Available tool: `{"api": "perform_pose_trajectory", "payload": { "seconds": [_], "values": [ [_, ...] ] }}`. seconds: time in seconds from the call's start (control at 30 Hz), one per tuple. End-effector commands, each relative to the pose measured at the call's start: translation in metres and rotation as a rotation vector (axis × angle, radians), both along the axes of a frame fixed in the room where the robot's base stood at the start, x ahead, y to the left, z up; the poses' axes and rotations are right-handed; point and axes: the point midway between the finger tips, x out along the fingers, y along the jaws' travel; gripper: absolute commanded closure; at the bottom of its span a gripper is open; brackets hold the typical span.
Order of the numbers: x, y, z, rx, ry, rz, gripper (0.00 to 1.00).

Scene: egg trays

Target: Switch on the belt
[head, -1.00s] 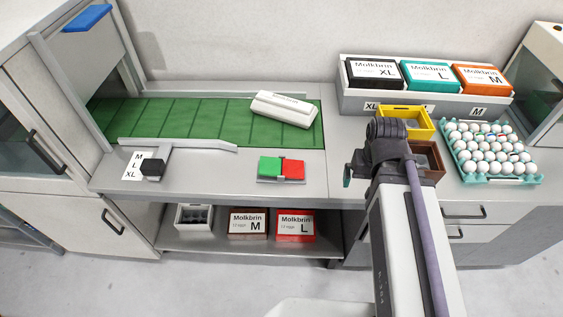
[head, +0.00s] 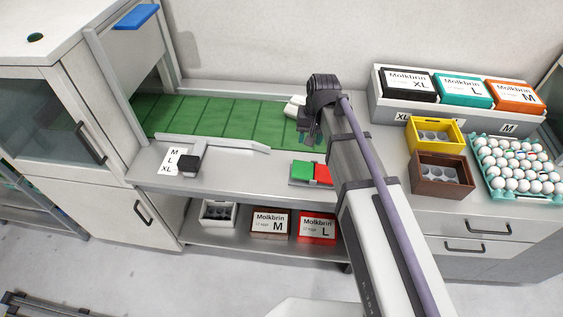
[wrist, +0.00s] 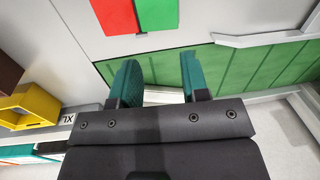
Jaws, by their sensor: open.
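The belt switch has a green button (head: 302,170) and a red button (head: 322,174) side by side on the counter front. In the wrist view, the red button (wrist: 116,14) and green button (wrist: 157,13) show at the top edge, beyond my fingertips. My gripper (wrist: 161,78) is open with two teal fingers and nothing between them. In the head view it is above the belt's right end, behind the switch, partly hidden by my wrist. The green belt (head: 210,122) lies along the counter. A white carton (head: 292,107) at its right end is mostly hidden by my arm.
A size selector (head: 189,163) with an M, L, XL label stands left of the switch. A yellow box (head: 436,149), a brown box (head: 418,179) and an egg tray (head: 487,182) are at the right. Labelled cartons sit in a rack (head: 380,112) behind them.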

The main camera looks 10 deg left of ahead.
Motion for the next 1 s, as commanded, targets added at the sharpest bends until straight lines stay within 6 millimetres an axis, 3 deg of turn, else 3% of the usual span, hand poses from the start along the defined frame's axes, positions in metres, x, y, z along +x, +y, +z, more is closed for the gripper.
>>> {"api": "perform_pose_trajectory", "payload": {
  "seconds": [0.07,0.4,0.53,0.67,1.0],
  "values": [
    [0.012,0.005,0.000,0.015,0.004,-0.045,0.66],
    [0.008,0.004,-0.002,0.017,0.006,-0.074,0.99],
    [0.008,0.005,-0.011,0.017,0.006,-0.073,1.00],
    [0.008,0.007,-0.032,0.016,0.006,-0.073,1.00],
    [0.008,0.015,-0.108,0.016,0.005,-0.072,1.00]
  ]
}}
